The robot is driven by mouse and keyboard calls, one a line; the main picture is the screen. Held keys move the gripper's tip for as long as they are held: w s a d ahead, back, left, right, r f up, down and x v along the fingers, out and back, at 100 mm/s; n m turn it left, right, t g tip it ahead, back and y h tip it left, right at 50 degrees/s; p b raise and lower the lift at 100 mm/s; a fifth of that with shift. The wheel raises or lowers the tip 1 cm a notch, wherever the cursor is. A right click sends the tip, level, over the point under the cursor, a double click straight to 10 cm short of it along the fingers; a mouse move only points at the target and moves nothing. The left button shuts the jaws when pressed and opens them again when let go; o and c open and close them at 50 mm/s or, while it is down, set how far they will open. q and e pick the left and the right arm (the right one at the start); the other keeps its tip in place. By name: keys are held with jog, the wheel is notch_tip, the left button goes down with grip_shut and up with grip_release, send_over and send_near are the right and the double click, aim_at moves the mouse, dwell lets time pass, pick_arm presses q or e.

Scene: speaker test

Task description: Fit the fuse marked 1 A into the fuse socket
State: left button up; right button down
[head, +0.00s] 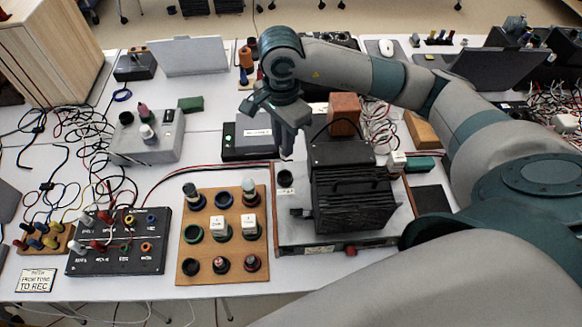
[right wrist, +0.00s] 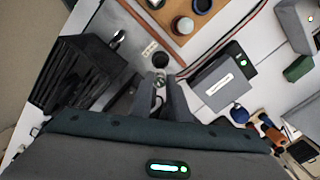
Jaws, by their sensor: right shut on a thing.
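My right gripper (head: 286,150) reaches in from the upper right and points down above the black round fuse socket (head: 285,177) on the light grey base plate. In the right wrist view, its fingertips (right wrist: 160,82) are shut on a small pale fuse (right wrist: 159,78). The fuse is mostly hidden by the fingers, and I cannot read its marking. The dark socket opening (right wrist: 161,60) lies just beyond the fingertips; the fuse appears apart from it. The wooden fuse board (head: 205,247) left of the socket holds several fuses and some empty coloured rings. My left gripper is not in view.
A black finned amplifier box (head: 352,200) stands close right of the socket. A grey-black device (head: 246,140) with a green light is behind it, and a brown block (head: 344,112) lies further back. A black patch panel (head: 122,240) with plugs and cables is at left.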

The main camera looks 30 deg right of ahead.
aim_at(283, 158)
jog(key=shift+w, duration=0.1)
dwell(0.3)
jog(key=shift+f+p, duration=0.3)
jog(key=shift+f, duration=0.15)
notch_tip(283, 158, down, 4)
jog(key=shift+f+p, duration=0.25)
jog(key=shift+p, duration=0.65)
jog(key=shift+f, duration=0.4)
